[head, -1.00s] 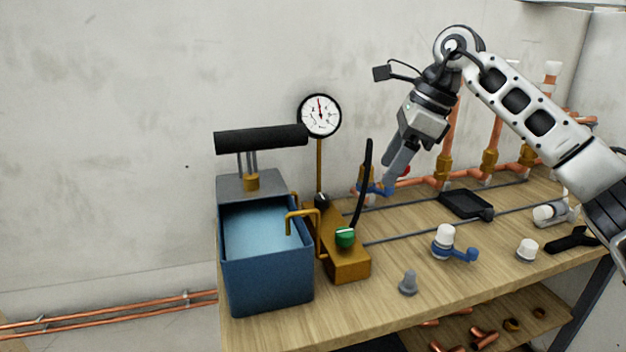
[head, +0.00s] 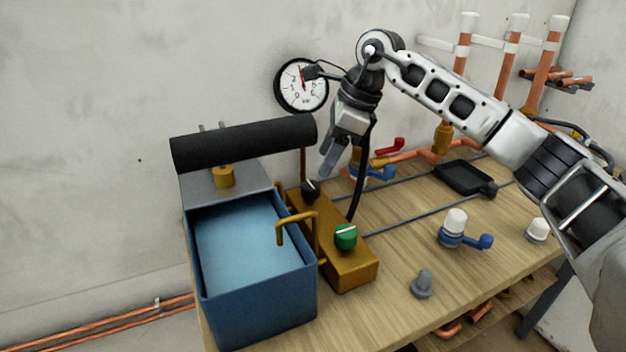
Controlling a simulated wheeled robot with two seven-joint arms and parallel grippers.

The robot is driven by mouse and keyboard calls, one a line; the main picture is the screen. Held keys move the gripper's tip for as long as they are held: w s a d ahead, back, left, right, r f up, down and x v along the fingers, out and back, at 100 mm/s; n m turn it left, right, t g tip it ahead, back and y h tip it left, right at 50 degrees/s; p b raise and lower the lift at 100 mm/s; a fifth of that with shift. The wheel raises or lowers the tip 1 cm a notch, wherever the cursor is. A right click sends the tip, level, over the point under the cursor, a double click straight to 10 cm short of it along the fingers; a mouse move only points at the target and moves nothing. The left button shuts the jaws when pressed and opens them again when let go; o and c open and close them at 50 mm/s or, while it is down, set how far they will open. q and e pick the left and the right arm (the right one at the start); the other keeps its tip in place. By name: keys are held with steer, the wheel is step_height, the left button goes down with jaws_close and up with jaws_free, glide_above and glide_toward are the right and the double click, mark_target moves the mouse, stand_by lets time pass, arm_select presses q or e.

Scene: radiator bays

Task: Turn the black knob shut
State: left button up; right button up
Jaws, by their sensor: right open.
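The black knob (head: 310,190) sits on top of the brass block (head: 350,270), at its far end, with a pale mark on it. A green knob (head: 345,237) with a white line sits nearer on the same block. My right gripper (head: 328,170) points down, open and empty, above and slightly right of the black knob, apart from it as far as I can tell. My left gripper is not in view.
A blue water tank (head: 255,300) with a black-grip pump handle (head: 245,143) stands left of the block. A round gauge (head: 301,86) rises behind. A black hose (head: 362,170) stands close to my right gripper. A blue-handled valve (head: 463,230) and grey plug (head: 423,284) are on the bench.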

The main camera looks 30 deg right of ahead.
mark_target(312, 184)
steer(key=x, duration=0.7)
steer(key=shift+w+f, duration=0.1)
steer(key=c, duration=1)
